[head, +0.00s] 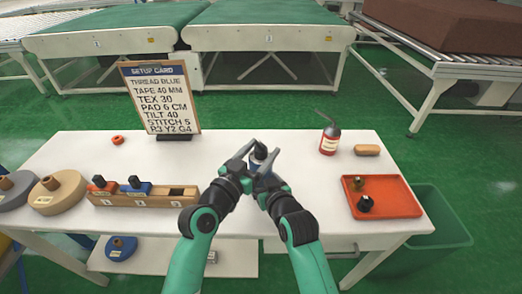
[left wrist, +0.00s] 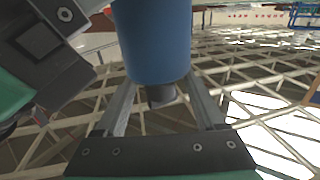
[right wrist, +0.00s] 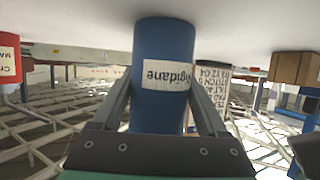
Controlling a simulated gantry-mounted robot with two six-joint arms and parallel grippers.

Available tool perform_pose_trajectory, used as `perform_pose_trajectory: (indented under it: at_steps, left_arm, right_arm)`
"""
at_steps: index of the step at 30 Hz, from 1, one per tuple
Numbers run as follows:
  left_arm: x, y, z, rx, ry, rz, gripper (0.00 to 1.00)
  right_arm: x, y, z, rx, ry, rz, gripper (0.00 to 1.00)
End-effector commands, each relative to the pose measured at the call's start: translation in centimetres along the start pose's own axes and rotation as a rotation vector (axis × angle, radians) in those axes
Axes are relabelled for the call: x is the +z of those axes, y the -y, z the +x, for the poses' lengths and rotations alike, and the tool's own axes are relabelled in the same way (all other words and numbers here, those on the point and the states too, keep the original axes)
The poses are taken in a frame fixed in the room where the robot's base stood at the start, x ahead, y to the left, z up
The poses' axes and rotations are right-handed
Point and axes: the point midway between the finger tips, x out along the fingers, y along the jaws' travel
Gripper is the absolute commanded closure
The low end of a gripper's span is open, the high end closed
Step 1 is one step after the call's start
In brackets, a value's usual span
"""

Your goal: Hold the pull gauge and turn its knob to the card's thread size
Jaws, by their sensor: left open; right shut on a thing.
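The pull gauge shows as a blue cylinder with a dark top (head: 259,151) between my grippers above the table. My right gripper (head: 272,170) is shut on its blue body (right wrist: 162,50), which carries a white label. My left gripper (head: 243,165) is open. In the left wrist view, the dark knob (left wrist: 162,95) at the end of the blue body lies between its spread fingers, with gaps visible on both sides. The knob's setting cannot be read. The setup card (head: 160,100) stands upright at the back left and reads TEX 30.
The front middle of the table is mostly clear.

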Motion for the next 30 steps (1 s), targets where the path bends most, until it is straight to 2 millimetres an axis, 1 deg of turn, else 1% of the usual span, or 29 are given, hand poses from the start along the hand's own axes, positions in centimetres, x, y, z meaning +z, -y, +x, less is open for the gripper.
perform_pose_trajectory:
  at_steps: [1, 4, 8, 9, 11, 12, 14, 15, 16, 23, 30]
  left_arm:
    - [-0.02, -0.01, 0.00, 0.000, 0.000, 0.000, 0.29]
    - [-0.02, -0.01, -0.01, 0.000, 0.000, 0.000, 0.29]
    - [-0.02, -0.01, -0.02, 0.000, 0.000, 0.000, 0.52]
    - [-0.01, -0.01, -0.03, 0.000, 0.000, 0.000, 0.59]
    - [-0.01, -0.01, -0.03, 0.000, 0.000, 0.000, 0.70]
    - [-0.01, -0.02, -0.03, 0.000, 0.000, 0.000, 0.77]
    - [-0.01, -0.02, -0.03, 0.001, 0.000, 0.000, 0.88]
    - [-0.01, -0.03, -0.03, 0.001, 0.000, 0.000, 0.95]
    - [-0.01, -0.03, -0.03, 0.001, 0.000, 0.000, 1.00]
    - [0.07, -0.08, -0.01, -0.010, 0.003, 0.001, 1.00]
    - [0.24, -0.20, 0.05, -0.117, 0.009, 0.002, 1.00]
  right_arm:
    - [-0.28, -0.01, -0.04, 0.000, -0.006, 0.000, 1.00]
    - [-0.28, -0.01, -0.04, 0.000, -0.006, 0.000, 1.00]
    - [-0.29, -0.01, -0.04, 0.000, -0.006, 0.000, 1.00]
    - [-0.29, -0.01, -0.04, 0.000, -0.006, 0.000, 1.00]
    - [-0.28, -0.01, -0.04, 0.000, -0.006, 0.000, 1.00]
    - [-0.28, -0.01, -0.04, 0.000, -0.006, 0.000, 1.00]
    - [-0.28, -0.01, -0.04, 0.000, -0.006, 0.000, 1.00]
    - [-0.28, -0.01, -0.04, 0.000, -0.006, 0.000, 1.00]
    - [-0.28, -0.01, -0.04, 0.000, -0.006, 0.000, 1.00]
    - [-0.29, -0.02, -0.04, 0.000, -0.006, 0.000, 1.00]
    - [-0.33, 0.00, -0.05, 0.001, -0.007, -0.002, 1.00]
